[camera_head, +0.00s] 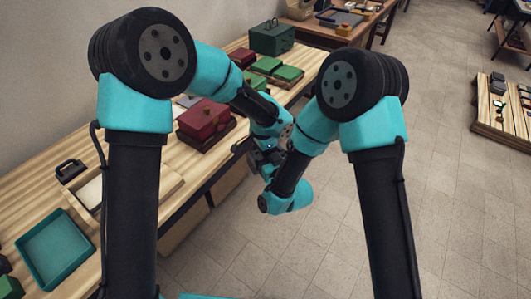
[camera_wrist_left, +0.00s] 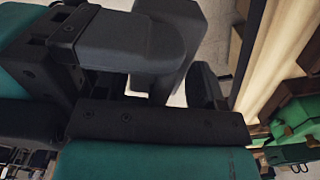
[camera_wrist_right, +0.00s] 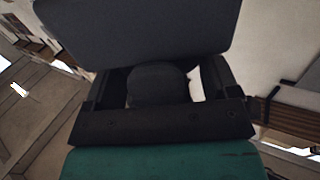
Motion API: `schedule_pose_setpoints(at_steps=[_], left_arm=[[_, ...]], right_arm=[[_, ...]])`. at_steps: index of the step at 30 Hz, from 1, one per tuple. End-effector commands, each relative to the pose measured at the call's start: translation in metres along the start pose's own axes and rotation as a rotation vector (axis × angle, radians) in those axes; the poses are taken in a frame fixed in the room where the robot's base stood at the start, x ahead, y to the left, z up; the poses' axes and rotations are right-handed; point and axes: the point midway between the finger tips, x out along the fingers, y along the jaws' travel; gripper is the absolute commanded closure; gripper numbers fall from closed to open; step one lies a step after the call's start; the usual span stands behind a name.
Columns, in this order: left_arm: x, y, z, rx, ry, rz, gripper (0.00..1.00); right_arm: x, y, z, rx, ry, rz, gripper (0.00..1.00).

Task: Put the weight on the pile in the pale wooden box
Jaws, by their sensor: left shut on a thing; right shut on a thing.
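My two grippers meet over the front edge of the table, near the middle of the head view. My left gripper (camera_wrist_left: 160,70) is shut on a dark grey block (camera_wrist_left: 170,70), seen only in part in the left wrist view. My right gripper (camera_wrist_right: 160,90) is shut on a rounded dark grey part (camera_wrist_right: 157,85); a broad dark slab fills the top of that view. I cannot tell for certain whether this is the weight. A black piece with a handle (camera_head: 70,168) stands on the table at the left, beside the pale wooden box (camera_head: 172,186), which holds something whitish.
A teal tray (camera_head: 55,248) lies at the front left. A dark red case (camera_head: 204,119) sits behind the box; green covers (camera_head: 288,73) and a green chest (camera_head: 271,37) are farther back.

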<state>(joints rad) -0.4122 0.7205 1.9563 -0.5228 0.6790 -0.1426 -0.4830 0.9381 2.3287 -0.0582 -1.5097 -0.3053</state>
Motion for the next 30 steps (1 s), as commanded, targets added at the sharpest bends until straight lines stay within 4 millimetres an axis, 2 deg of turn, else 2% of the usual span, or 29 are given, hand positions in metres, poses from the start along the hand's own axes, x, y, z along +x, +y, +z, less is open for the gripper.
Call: schedule_pose_setpoints(at_steps=[2, 15, 16, 17, 24, 30], left_arm=[[-0.0015, -0.0007, -0.0004, 0.000, 0.002, -0.002, 1.00], [-0.0014, -0.0008, -0.0002, 0.000, 0.002, -0.002, 1.00], [-0.0014, -0.0008, -0.0002, 0.000, 0.002, -0.002, 0.34], [-0.0014, -0.0008, -0.0002, 0.000, 0.002, -0.002, 0.31], [-0.0005, -0.0004, 0.0000, 0.000, 0.001, -0.001, 0.08], [-0.0002, -0.0001, 0.0001, 0.000, 0.000, 0.000, 0.07]], right_arm=[[-0.0001, 0.0003, 0.0000, 0.000, 0.000, 0.001, 0.52], [-0.0002, 0.0005, 0.0000, 0.000, 0.000, 0.001, 0.93], [0.0005, 0.0006, -0.0021, -0.001, 0.006, 0.002, 0.93], [0.0005, 0.0006, -0.0021, 0.000, 0.006, 0.002, 1.00], [0.0006, 0.0004, -0.0021, 0.000, 0.006, 0.001, 1.00], [0.0007, 0.0003, -0.0021, 0.000, 0.006, 0.001, 1.00]])
